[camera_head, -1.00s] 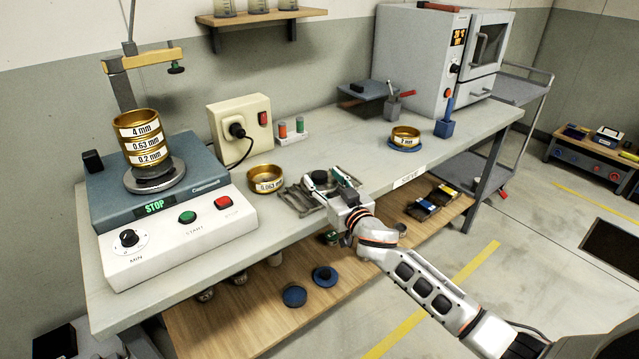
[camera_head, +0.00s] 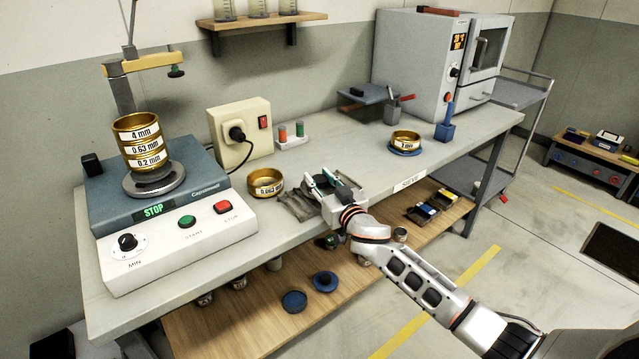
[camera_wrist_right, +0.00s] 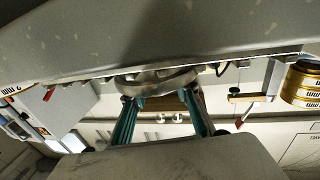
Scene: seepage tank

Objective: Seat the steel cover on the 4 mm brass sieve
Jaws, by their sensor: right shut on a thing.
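The 4 mm brass sieve (camera_head: 137,124) is the top ring of a stack, above the 0.63 mm (camera_head: 143,143) and 0.2 mm (camera_head: 148,159) rings. Its top is open in the head view. The stack also shows at the right edge of the right wrist view (camera_wrist_right: 302,86). My right gripper (camera_head: 328,181) is over the front edge of the bench, right of the stack. It is shut on the steel cover, a round grey disc (camera_wrist_right: 160,80) at the fingertips in the right wrist view. The gripper largely hides the cover in the head view. My left gripper is not in view.
The stack stands on a shaker (camera_head: 205,183) with an overhead clamp arm (camera_head: 150,64). A loose 0.063 mm sieve (camera_head: 265,184) and a grey cloth-like item (camera_head: 297,205) lie between shaker and gripper. A beige power box (camera_head: 240,130) stands behind.

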